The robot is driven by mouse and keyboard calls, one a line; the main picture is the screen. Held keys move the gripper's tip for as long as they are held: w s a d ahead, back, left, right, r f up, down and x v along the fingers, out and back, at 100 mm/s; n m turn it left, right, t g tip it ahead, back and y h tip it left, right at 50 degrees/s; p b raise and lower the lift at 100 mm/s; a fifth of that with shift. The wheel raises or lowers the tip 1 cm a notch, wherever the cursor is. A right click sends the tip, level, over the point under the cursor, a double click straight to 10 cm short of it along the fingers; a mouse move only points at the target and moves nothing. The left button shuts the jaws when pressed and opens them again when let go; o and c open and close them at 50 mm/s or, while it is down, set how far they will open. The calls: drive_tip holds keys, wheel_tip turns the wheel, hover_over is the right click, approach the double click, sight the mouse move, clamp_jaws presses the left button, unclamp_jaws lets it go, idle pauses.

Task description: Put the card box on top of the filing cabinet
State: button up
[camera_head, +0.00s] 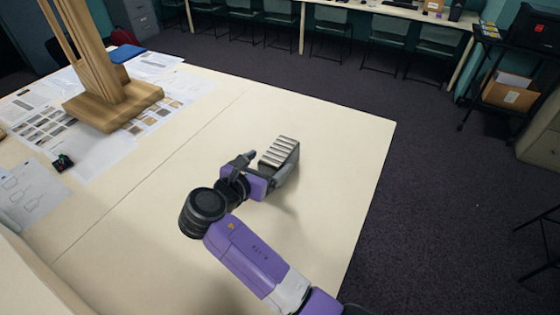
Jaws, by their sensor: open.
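The card box (287,163) is a dark grey open box with a row of pale upright cards. It sits on the cream table (335,150) right of the middle. My gripper (262,173) is open at the near left side of the box, very close to it. I cannot tell whether the fingers touch the box, and part of its near side is hidden by the gripper. A grey cabinet with drawers (143,17) stands at the far top left. A beige cabinet (545,142) is cut off at the right edge. I cannot tell which is the filing cabinet.
A wooden model (112,105) stands on printed sheets (100,150) at the table's left. Chairs (330,30) line a far desk. A black cart (490,75) holds a cardboard box (510,93).

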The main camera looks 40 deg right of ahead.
drive_tip(key=p+x, duration=0.1)
drive_tip(key=x, duration=0.5)
drive_tip(key=shift+d, duration=0.45)
drive_tip(key=shift+c, duration=0.2)
clamp_jaws()
drive_tip(key=shift+r, duration=0.1)
